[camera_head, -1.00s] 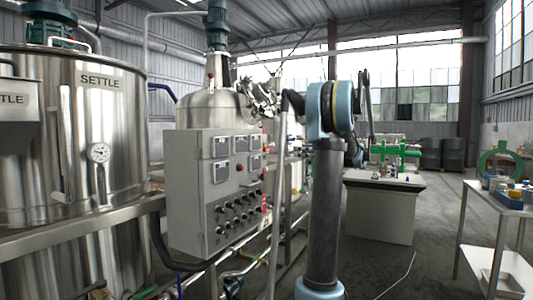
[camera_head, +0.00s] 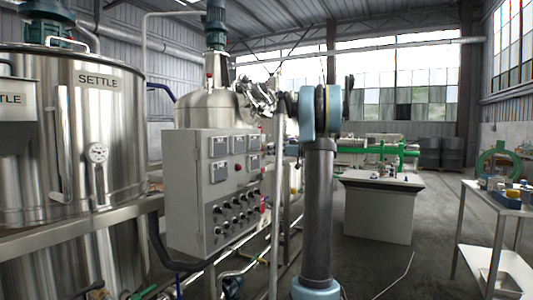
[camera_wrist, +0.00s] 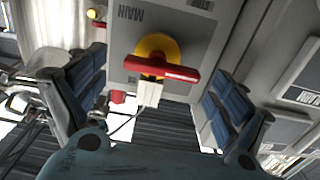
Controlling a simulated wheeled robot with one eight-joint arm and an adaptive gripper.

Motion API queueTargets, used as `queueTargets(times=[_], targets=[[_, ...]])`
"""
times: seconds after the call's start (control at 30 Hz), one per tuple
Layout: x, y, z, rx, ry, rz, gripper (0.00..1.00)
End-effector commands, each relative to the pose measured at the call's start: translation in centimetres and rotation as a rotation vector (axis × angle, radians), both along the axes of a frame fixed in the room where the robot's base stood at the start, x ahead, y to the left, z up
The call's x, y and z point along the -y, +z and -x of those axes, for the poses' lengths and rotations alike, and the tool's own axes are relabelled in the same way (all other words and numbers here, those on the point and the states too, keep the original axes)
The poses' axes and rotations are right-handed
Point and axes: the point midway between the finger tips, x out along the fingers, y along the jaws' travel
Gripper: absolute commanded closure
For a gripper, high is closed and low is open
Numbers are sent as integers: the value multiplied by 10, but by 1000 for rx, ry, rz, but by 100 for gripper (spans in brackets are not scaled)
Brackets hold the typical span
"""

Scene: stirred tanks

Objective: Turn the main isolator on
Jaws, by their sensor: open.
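The main isolator shows in the wrist view as a yellow disc (camera_wrist: 157,47) on a grey box (camera_wrist: 190,33), with a red bar handle (camera_wrist: 165,68) lying across it, nearly level in the picture. Upside-down lettering reading MAIN is above it. A small pale piece (camera_wrist: 149,93) shows below the handle. My gripper (camera_wrist: 160,80) is open, its blue-padded fingers left and right of the handle. I see no contact with it. In the head view my gripper (camera_head: 256,101) is small, in front of the steel vessel; I cannot make out the isolator there.
In the head view, a grey control panel (camera_head: 185,190) with several knobs and meters stands below my gripper. A large SETTLE tank (camera_head: 95,130) is at left. A bench (camera_head: 378,208) and a metal table (camera_head: 500,202) stand at right, with open floor between.

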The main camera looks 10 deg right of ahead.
Motion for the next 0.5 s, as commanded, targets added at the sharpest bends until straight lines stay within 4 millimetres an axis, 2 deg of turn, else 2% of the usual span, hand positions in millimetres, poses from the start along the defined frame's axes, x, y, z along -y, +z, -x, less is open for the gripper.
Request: queueTargets(times=[0.13,0.47,0.5], targets=[[-8,0,-5,0,1,0,8],[-10,0,-7,0,0,0,8],[-10,0,-7,0,0,0,17]])
